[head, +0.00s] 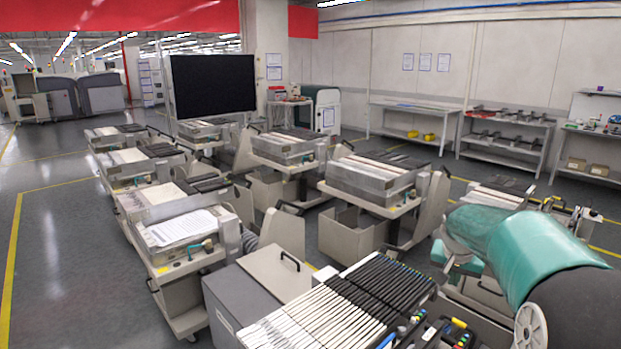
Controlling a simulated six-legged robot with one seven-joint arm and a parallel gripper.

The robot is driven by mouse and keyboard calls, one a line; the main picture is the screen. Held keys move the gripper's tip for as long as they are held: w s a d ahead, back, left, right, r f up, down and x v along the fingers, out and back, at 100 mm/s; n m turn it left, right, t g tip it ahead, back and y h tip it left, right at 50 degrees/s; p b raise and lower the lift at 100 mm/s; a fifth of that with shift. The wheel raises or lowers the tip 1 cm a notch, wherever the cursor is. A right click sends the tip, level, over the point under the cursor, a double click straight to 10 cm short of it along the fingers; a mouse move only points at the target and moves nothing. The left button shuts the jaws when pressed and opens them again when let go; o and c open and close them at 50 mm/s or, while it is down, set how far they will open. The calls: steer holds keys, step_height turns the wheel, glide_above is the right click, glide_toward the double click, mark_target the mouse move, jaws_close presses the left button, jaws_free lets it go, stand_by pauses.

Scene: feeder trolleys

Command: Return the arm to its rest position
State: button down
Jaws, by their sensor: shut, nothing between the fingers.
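My gripper does not show in the head view, so its fingers and its place relative to the trolleys cannot be seen. A large rounded teal and dark grey form fills the lower right of the picture, close to the camera. I cannot tell from this frame whether it is part of my arm. It hides part of the trolleys behind it.
A feeder trolley (262,265) stands close in front, with several others behind it, including a left one (165,262) and a middle one (352,232). A black board (213,86), workbench (412,112) and shelf rack (505,133) stand behind. Floor (60,235) at left is clear.

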steer(key=s+a+r+n, duration=0.1)
steer(key=s+a+r, duration=0.2)
steer(key=s+a, duration=0.35)
steer(key=s+a+r+n, duration=0.2)
steer(key=s+a+r, duration=0.25)
steer(key=s, duration=0.35)
steer(key=s+a+f+n+t+y, duration=0.1)
steer(key=s+a, duration=0.3)
steer(key=s, duration=0.4)
steer(key=s+a+f+n+y, duration=0.1)
steer(key=s+a, duration=0.3)
steer(key=s, duration=0.5)
steer(key=shift+f+n+t+y, duration=0.3)
steer(key=shift+f+n+t, duration=0.1)
steer(key=shift+f+n, duration=0.4)
steer(key=shift+s, duration=0.15)
